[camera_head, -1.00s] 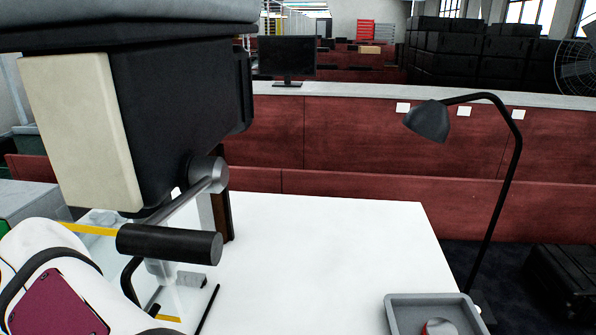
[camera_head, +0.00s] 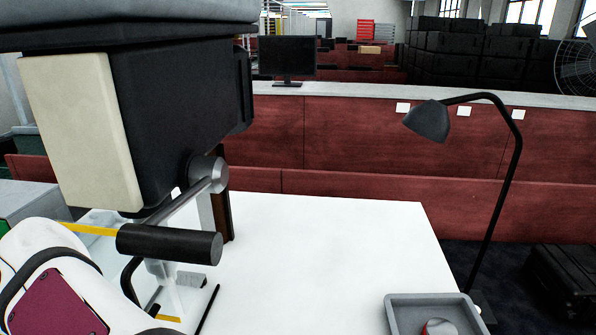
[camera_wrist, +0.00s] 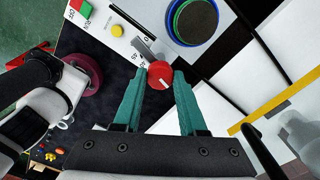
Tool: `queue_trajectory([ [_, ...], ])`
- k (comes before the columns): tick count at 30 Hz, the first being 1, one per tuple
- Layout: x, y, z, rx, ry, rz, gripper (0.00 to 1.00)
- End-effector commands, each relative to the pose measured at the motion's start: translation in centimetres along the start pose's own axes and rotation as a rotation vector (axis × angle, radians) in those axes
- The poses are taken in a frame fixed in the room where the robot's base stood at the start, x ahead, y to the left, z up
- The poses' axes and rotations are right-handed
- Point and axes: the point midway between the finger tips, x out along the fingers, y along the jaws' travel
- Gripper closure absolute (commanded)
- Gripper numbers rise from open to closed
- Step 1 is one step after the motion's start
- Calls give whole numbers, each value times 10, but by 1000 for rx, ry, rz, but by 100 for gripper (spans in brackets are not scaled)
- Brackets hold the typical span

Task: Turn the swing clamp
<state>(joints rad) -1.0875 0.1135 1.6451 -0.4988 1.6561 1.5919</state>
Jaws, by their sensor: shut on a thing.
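In the wrist view the swing clamp shows as a round red knob (camera_wrist: 160,75) with a white mark on it and a short grey bar (camera_wrist: 146,49) reaching up and left. My gripper (camera_wrist: 158,76) has teal fingers, one on each side of the red knob. It is shut on the knob. What lies under the knob is partly hidden. In the head view the clamp and the gripper cannot be made out; only my white arm shows at the lower left.
A machine with a black lever handle (camera_head: 170,244) stands close at left. A yellow button (camera_wrist: 116,31) and a green-and-blue ring (camera_wrist: 195,18) lie near the clamp. A grey tray (camera_head: 400,318) and a lamp (camera_head: 428,121) are at right. The white tabletop (camera_head: 330,250) between is clear.

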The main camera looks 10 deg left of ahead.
Motion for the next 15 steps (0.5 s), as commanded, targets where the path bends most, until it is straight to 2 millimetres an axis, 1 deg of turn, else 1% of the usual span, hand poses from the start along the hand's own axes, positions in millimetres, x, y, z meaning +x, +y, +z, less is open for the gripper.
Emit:
queue_trajectory([
  [15,-1,0,0,486,-1,-1,100],
])
